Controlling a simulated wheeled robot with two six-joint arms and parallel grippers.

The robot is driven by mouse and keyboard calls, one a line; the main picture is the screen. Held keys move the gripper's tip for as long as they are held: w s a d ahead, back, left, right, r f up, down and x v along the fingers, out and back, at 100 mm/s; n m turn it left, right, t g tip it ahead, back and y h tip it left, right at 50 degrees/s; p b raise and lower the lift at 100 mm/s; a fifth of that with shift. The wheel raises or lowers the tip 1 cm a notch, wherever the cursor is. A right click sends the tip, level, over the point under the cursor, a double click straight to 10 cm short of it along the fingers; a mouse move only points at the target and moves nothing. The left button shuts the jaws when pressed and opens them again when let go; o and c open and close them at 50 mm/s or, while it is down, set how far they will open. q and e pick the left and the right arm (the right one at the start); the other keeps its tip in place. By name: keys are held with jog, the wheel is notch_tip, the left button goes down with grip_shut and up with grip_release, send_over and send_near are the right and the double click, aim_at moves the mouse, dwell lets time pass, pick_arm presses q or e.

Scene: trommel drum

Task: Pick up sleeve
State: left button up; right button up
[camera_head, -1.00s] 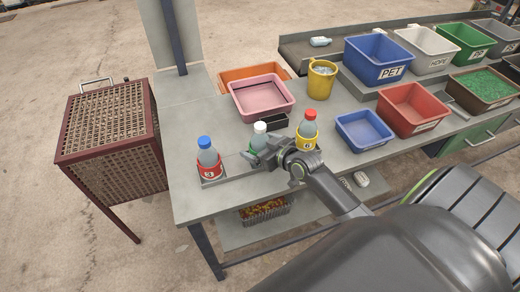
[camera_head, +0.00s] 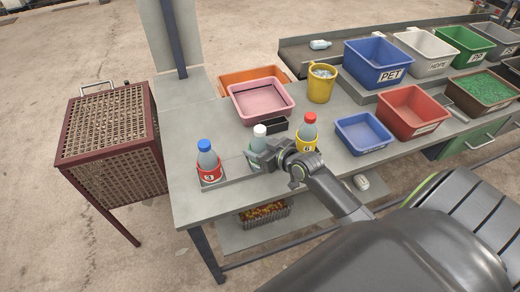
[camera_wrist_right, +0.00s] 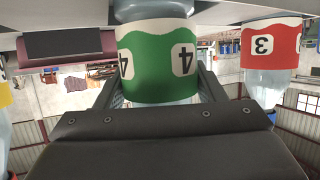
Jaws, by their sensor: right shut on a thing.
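A clear bottle with a white cap (camera_head: 260,131) stands in the middle of a row of three on the workbench. Its green sleeve, marked 4 (camera_wrist_right: 158,62), wraps around it and shows upside down in the wrist view. In the head view my gripper mostly hides this sleeve. My right gripper (camera_head: 257,156) is shut on the green sleeve, one finger on each side of it. The bottle is upright and the sleeve is still around it. My left gripper is not in view.
A red-sleeved, blue-capped bottle (camera_head: 208,160) stands left and a yellow-sleeved, red-capped bottle (camera_head: 307,132) right, both close to my gripper. The bench's left part (camera_head: 183,125) is clear.

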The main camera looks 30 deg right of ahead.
notch_tip(320, 180, up, 17)
jog(key=shift+r, duration=0.1)
dwell(0.4)
jog(key=shift+p, duration=0.35)
dwell(0.3)
jog(key=shift+f+b, duration=0.75)
jog(key=shift+f, duration=0.95)
